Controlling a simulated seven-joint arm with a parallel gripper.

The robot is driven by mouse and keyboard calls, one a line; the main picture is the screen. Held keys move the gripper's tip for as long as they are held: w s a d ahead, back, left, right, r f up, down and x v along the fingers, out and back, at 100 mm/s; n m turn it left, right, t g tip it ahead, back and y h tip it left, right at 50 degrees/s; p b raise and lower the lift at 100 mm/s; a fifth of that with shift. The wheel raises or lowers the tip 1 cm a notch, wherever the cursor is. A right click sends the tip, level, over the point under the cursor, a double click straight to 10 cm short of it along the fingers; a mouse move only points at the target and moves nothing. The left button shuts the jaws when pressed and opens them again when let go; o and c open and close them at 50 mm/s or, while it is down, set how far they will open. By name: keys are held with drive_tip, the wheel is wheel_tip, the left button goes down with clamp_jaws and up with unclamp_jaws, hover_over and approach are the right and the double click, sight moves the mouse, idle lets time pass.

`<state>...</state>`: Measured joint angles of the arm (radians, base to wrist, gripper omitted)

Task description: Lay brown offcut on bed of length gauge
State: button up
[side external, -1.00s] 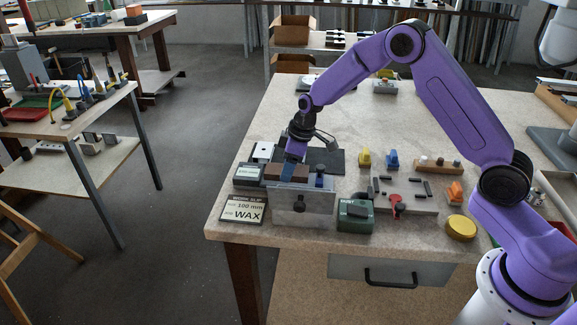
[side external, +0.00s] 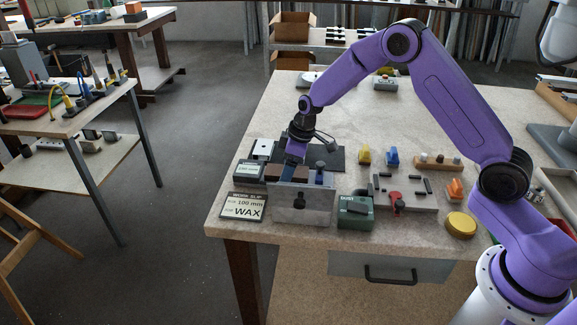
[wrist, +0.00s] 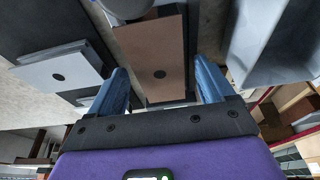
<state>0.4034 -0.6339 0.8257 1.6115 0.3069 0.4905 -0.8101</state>
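A brown piece with a dark round spot on its face (wrist: 158,72) lies between my fingers in the wrist view. In the side view brown shows on both sides of my fingertips (side external: 272,172), on top of a grey metal fixture with a dark knob (side external: 302,217), which looks like the length gauge. I cannot tell whether this brown is one piece or two. My gripper (wrist: 165,88) is open, its two blue fingers apart with a gap beside the brown piece. In the side view my gripper (side external: 289,162) is just above the fixture, its fingertips partly hidden.
A sign reading 100 mm WAX (side external: 244,207) and a small dark display (side external: 249,170) are left of the fixture. A green box (side external: 355,213) stands right of it. A grey plate with a red part (side external: 405,194) and a yellow disc (side external: 461,225) lie further right.

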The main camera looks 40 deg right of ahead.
sight(300, 172)
drive_tip(key=shift+r, duration=0.35)
drive_tip(key=v, duration=1.2)
drive_tip(key=shift+r, duration=0.25)
drive_tip(key=s+a+r+n+g, duration=0.1)
drive_tip(key=s+a+r, duration=0.15)
drive_tip(key=s, duration=0.65)
drive_tip(key=s+a+r+n+g, duration=0.1)
drive_tip(key=s+a, duration=0.2)
drive_tip(key=s, duration=0.7)
drive_tip(key=s+d+h, duration=0.1)
drive_tip(key=s+d, duration=0.2)
drive_tip(key=s, duration=0.7)
drive_tip(key=s+d+f+n, duration=0.1)
drive_tip(key=s+d, duration=0.2)
drive_tip(key=s, duration=0.7)
drive_tip(key=shift+n+h, duration=0.3)
drive_tip(key=shift+h, duration=0.1)
